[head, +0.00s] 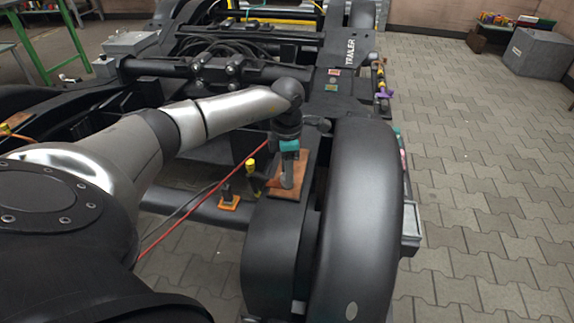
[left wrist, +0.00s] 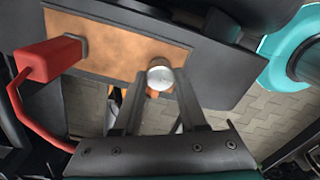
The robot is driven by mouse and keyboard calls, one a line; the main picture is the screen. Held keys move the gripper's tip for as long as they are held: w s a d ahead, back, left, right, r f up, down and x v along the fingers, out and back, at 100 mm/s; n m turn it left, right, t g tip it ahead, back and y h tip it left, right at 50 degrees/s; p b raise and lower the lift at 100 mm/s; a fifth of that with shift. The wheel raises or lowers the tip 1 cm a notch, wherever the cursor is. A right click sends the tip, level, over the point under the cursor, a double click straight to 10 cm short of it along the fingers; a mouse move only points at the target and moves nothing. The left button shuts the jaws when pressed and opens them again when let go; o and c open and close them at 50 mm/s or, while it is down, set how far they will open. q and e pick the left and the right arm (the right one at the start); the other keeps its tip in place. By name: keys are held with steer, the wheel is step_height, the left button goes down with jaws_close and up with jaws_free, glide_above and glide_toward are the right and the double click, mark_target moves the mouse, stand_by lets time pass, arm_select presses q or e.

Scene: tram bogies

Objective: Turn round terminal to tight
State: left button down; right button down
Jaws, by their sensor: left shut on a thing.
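The round terminal (left wrist: 160,74) is a silver, round-headed piece at the edge of a copper-coloured plate (left wrist: 105,45) in the left wrist view. My left gripper (left wrist: 160,88) has its two dark fingers shut on the terminal, one on each side. In the head view my left gripper (head: 288,178) points down at the copper plate (head: 291,190) on the dark frame beside the wheel; the terminal is hidden there. I cannot tell how tight the terminal is. My right gripper is not in view.
A red connector (left wrist: 50,60) with a red cable sits at the plate's other end. The large black wheel (head: 357,220) stands close to the right of my gripper. A small orange plate (head: 229,202) with a dark post lies to the left. Paved floor (head: 480,180) is clear at right.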

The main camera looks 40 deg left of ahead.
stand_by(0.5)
arm_select(q)
steer(key=shift+c, duration=2.2)
jaws_free()
steer(key=shift+r, duration=0.1)
steer(key=shift+r, duration=0.25)
step_height(320, 180, up, 15)
steer(key=p, duration=0.5)
steer(key=shift+f+p, duration=0.15)
steer(key=shift+p, duration=0.2)
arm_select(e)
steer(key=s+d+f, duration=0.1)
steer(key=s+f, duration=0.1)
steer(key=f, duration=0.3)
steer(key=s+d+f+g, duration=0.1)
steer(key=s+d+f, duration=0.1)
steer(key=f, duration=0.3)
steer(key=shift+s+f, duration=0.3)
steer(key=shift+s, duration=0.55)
arm_select(q)
steer(key=shift+d+f, duration=0.1)
